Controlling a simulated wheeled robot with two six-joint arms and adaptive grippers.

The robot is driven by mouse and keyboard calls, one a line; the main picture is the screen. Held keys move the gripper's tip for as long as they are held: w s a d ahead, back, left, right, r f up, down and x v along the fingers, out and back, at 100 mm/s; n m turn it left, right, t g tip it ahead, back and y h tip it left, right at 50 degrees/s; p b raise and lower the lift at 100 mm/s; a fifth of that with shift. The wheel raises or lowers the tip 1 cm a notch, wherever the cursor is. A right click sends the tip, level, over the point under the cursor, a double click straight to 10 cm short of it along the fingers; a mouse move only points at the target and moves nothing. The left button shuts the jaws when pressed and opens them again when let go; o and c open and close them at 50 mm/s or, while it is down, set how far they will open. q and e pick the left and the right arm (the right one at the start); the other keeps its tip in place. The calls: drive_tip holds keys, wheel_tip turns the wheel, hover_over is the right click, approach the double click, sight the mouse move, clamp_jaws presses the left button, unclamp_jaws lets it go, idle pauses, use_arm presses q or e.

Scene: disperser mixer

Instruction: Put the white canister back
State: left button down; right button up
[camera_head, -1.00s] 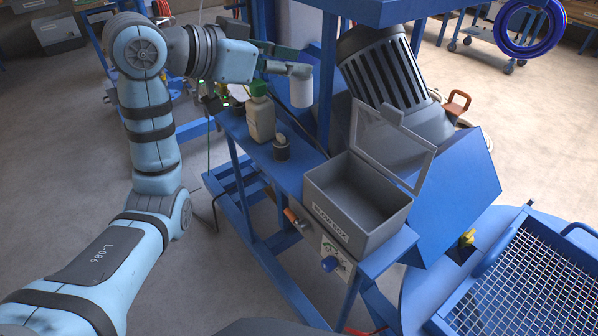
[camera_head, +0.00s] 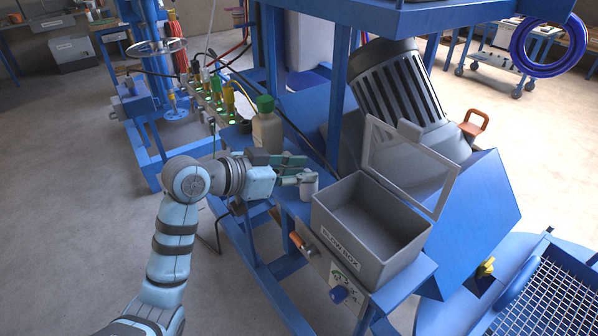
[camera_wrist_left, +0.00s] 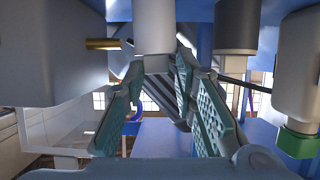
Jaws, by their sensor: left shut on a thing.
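The white canister (camera_head: 308,187) is a small light cylinder, upright, low over the blue bench (camera_head: 325,262) between the green-capped bottle and the grey box. My left gripper (camera_head: 298,180) is shut on it, reaching in from the left. In the left wrist view, which shows the place upside down, the canister (camera_wrist_left: 154,28) is at the top centre, beyond the finger pads (camera_wrist_left: 165,105). I cannot tell whether its base touches the bench. My right gripper is not in view.
The grey box (camera_head: 345,240), lid raised, stands right of the canister. The bottle (camera_head: 267,132) stands behind the gripper. A dark can (camera_wrist_left: 237,25) shows beside the bottle in the wrist view. A blue frame post (camera_head: 336,95) rises behind.

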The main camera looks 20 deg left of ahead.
use_arm(q)
drive_tip(key=c, duration=1.3)
unclamp_jaws()
drive_tip(key=shift+r, duration=0.1)
drive_tip(key=v, duration=1.1)
drive_tip(key=shift+s+r, duration=0.2)
drive_tip(key=shift+s, duration=0.2)
drive_tip(key=shift+a, duration=0.2)
